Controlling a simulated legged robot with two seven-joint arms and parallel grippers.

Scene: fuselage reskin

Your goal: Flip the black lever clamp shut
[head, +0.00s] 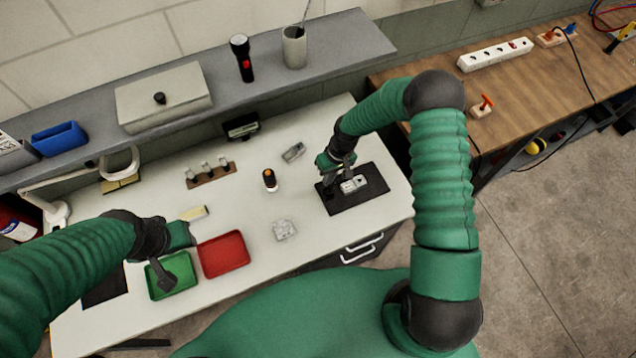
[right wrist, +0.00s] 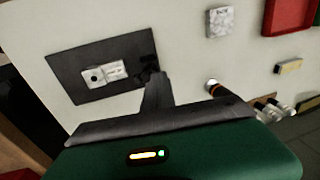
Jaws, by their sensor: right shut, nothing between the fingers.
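The black lever clamp (right wrist: 148,72) is a small dark shape at the edge of the black mat in the right wrist view, partly hidden by my finger; its lever's position cannot be made out. In the head view a dark shape (head: 328,181) shows at the mat's left part, beside my right gripper (head: 343,176). My right gripper is shut and empty, just over the mat. In the right wrist view its fingers (right wrist: 157,84) reach close to the clamp; contact cannot be told. My left gripper (head: 163,272) hangs over the green tray, its jaws unclear.
A pale grey block (head: 353,185) lies on the black mat (head: 362,204). A shelf (head: 335,42) runs along the back.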

